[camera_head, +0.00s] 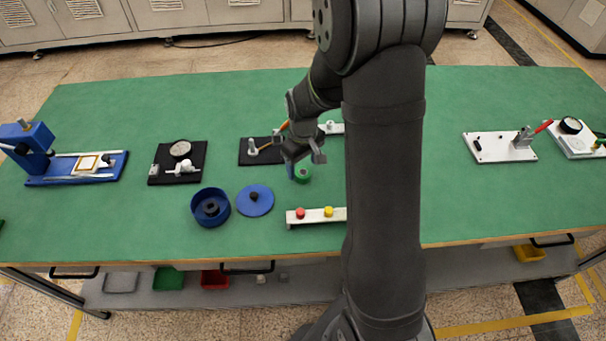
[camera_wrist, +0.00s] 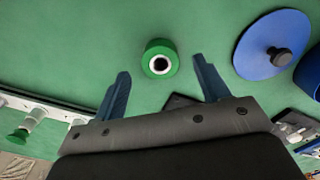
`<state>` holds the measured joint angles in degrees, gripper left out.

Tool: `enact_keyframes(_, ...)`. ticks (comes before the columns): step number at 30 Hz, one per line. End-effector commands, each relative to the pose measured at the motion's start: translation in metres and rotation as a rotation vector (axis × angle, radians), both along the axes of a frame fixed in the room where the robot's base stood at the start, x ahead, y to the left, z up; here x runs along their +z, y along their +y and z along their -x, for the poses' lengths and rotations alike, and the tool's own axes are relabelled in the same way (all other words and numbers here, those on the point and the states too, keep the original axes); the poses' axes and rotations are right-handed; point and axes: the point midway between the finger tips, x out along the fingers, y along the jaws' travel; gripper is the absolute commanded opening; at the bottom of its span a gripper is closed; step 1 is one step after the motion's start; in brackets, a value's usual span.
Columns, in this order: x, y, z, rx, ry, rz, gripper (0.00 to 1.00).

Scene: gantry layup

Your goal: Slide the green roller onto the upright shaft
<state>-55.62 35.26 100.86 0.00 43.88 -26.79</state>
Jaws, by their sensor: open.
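The green roller (camera_head: 302,174) stands on the green table just below my gripper (camera_head: 304,160) in the head view. In the wrist view the roller (camera_wrist: 153,69) has a pale ring around a dark bore, facing up. My gripper (camera_wrist: 163,88) is open, its blue fingers wide apart and the roller beyond their tips, between their lines. A short pale post (camera_head: 330,126) on a white base stands behind the gripper, partly hidden by my arm. Another pale upright post (camera_head: 252,147) stands on a black plate. I cannot tell which is the shaft.
A blue disc (camera_head: 255,205) with a dark knob and a blue round housing (camera_head: 209,220) lie left of the roller. A white bar (camera_head: 318,217) with red and yellow buttons is in front. The table right of my arm is clear up to a white clamp plate (camera_head: 490,150).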

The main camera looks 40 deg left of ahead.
Motion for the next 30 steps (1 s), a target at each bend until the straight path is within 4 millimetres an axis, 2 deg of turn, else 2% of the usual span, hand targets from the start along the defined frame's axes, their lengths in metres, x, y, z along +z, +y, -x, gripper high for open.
enact_keyframes(6, -0.028, 0.002, 0.000, 0.000, 0.001, 0.001, 0.68)
enact_keyframes(15, -0.033, 0.002, 0.000, 0.000, 0.000, 0.000, 0.68)
enact_keyframes(17, -0.033, 0.002, 0.000, 0.000, 0.000, 0.000, 0.60)
enact_keyframes(23, -0.033, 0.002, 0.000, 0.000, 0.000, 0.000, 0.21)
enact_keyframes(30, -0.033, 0.002, 0.000, 0.001, 0.000, -0.001, 0.19)
